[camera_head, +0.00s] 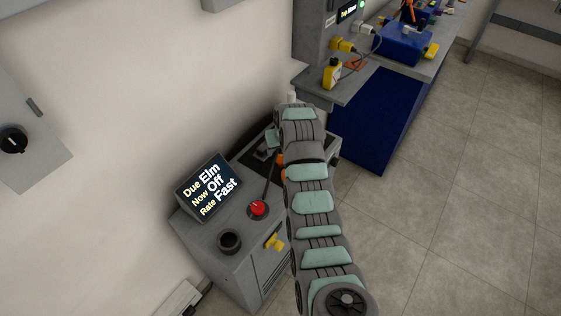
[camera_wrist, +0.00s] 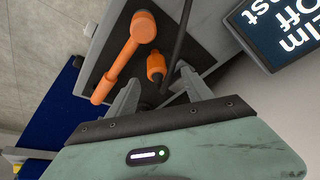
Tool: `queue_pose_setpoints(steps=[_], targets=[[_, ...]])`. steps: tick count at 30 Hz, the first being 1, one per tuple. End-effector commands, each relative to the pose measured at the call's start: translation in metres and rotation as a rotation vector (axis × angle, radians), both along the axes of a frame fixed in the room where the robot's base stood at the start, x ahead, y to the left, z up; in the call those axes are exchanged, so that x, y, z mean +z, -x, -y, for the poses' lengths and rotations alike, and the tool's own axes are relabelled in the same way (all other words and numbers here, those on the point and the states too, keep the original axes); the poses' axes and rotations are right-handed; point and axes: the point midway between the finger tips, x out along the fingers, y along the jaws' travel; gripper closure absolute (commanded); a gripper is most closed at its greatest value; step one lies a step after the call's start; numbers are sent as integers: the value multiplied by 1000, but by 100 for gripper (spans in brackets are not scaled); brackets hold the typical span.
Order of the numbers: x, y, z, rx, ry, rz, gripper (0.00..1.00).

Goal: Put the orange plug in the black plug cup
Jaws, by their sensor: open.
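The orange plug (camera_wrist: 155,66) shows in the wrist view between the tips of my gripper (camera_wrist: 158,78). My gripper is open, with one finger on each side of the plug. I cannot tell whether either finger touches it. A dark part extends from the plug toward the gripper's base. The black plug cup (camera_head: 230,241) stands on the front of the grey cabinet top in the head view, left of the red button. It is out of the wrist view. In the head view my arm covers much of the cabinet's far end, and the plug is not clear there.
A larger orange handle (camera_wrist: 128,50) lies close beside the plug, and a black cable (camera_wrist: 180,35) runs past it. The cabinet has a screen (camera_head: 208,187), a red button (camera_head: 258,208) and a yellow fitting (camera_head: 274,242). A blue bench (camera_head: 368,125) stands beyond.

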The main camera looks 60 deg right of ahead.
Motion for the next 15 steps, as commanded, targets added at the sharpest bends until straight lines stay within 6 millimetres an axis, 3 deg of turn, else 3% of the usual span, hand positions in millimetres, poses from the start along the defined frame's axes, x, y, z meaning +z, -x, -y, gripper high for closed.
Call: queue_pose_setpoints(steps=[15], targets=[[-35, -7, 16, -1, 1, -1, 41]])
